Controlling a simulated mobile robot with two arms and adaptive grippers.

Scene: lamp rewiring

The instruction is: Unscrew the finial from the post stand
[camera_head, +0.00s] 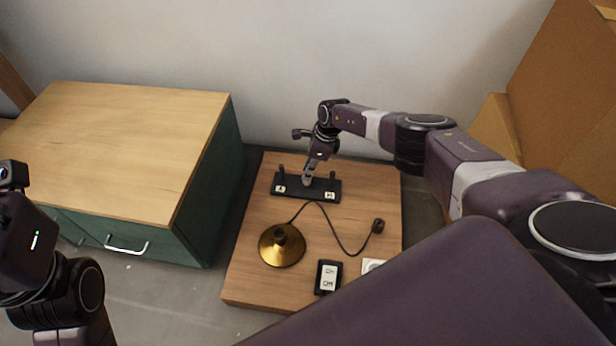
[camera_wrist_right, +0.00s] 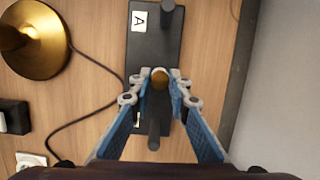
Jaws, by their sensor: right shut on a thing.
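The black post stand (camera_head: 290,187) lies on the wooden board, with an upright dark post near each end and white letter labels. It also shows in the right wrist view (camera_wrist_right: 143,50). My right gripper (camera_head: 307,180) is over the middle of the stand, between the two posts. In the right wrist view its blue-padded fingers (camera_wrist_right: 162,82) are closed around a small round brass finial (camera_wrist_right: 160,77). I cannot tell how the finial meets the stand beneath it. Of my left arm, only wrist parts show at the left edge; its fingers are out of view.
On the board (camera_head: 245,285) are a brass lamp base (camera_head: 282,246) with a dark cord and plug (camera_head: 378,226), a black labelled box (camera_head: 328,277) and a white outlet (camera_head: 371,265). A green cabinet (camera_head: 150,150) stands left; cardboard (camera_head: 560,80) stands right.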

